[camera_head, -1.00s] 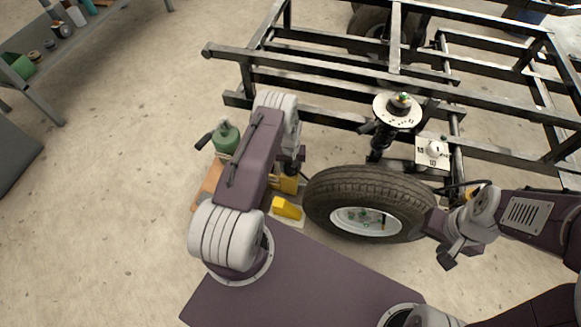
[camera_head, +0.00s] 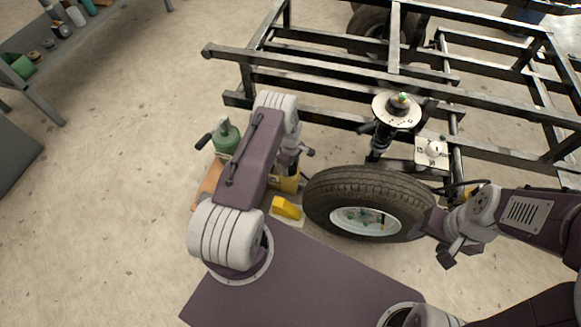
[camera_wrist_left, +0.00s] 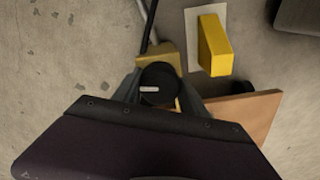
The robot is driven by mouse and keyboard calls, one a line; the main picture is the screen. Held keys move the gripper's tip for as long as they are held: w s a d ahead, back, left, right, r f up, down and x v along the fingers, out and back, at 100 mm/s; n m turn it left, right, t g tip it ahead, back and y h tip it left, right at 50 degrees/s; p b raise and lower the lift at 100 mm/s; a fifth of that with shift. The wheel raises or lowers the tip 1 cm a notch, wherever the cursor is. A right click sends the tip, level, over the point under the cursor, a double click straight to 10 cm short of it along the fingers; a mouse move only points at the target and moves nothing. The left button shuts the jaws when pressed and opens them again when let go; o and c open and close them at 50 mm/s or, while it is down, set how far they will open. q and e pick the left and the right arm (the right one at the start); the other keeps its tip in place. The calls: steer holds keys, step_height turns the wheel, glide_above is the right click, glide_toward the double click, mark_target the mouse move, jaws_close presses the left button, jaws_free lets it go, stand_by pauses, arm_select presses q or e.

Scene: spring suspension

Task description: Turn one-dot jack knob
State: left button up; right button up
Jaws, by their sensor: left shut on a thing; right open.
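A round black knob (camera_wrist_left: 158,80) with one short white mark sits between the fingers of my left gripper (camera_wrist_left: 158,92) in the left wrist view. The left gripper is shut on the knob. In the head view my left arm hides the knob and most of that gripper. Part of a yellow body (camera_head: 286,183), apparently the jack, shows beside the arm; it is also partly seen in the left wrist view (camera_wrist_left: 160,54). My right gripper (camera_head: 447,258) is open and apart from the jack, to the right of the wheel.
A yellow block (camera_head: 286,208) lies on a pale sheet nearby. A brown board (camera_head: 207,187) and green bottle-shaped object (camera_head: 226,137) are at left.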

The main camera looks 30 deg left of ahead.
mark_target(291, 166)
arm_select(q)
steer(key=shift+n, duration=1.5)
steer(key=o, duration=1.4)
step_height(291, 166, up, 8)
steer(key=p, duration=0.5)
steer(key=shift+r, duration=0.2)
steer(key=shift+r+p, duration=0.3)
steer(key=shift+r, duration=0.05)
